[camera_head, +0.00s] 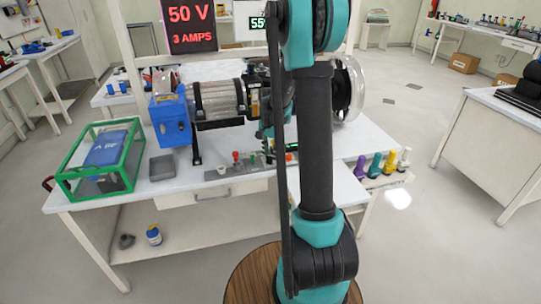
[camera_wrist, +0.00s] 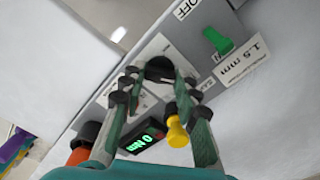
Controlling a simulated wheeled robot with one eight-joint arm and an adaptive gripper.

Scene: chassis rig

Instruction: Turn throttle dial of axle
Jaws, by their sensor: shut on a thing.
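The axle rig (camera_head: 218,100) stands on the white workbench, with a cylindrical body and a clear round guard at its right end. A grey control panel (camera_head: 226,171) lies in front of it, partly hidden behind my arm. In the wrist view, a round black dial (camera_wrist: 160,64) sits on the panel, and I take it for the throttle dial. My gripper (camera_wrist: 157,78) is shut on this dial, with one finger on either side. The dial's pointer or marks cannot be made out. A small display (camera_wrist: 141,140) beside it shows green characters, seemingly "0 Nm".
A yellow knob (camera_wrist: 177,131) stands close by the right finger. A green switch (camera_wrist: 217,41) sits near "OFF" and "1.5 mm" labels. An orange-and-black knob (camera_wrist: 82,147) is at lower left. A green-framed box (camera_head: 101,160) stands at the bench's left; several coloured tools (camera_head: 375,165) stand at right.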

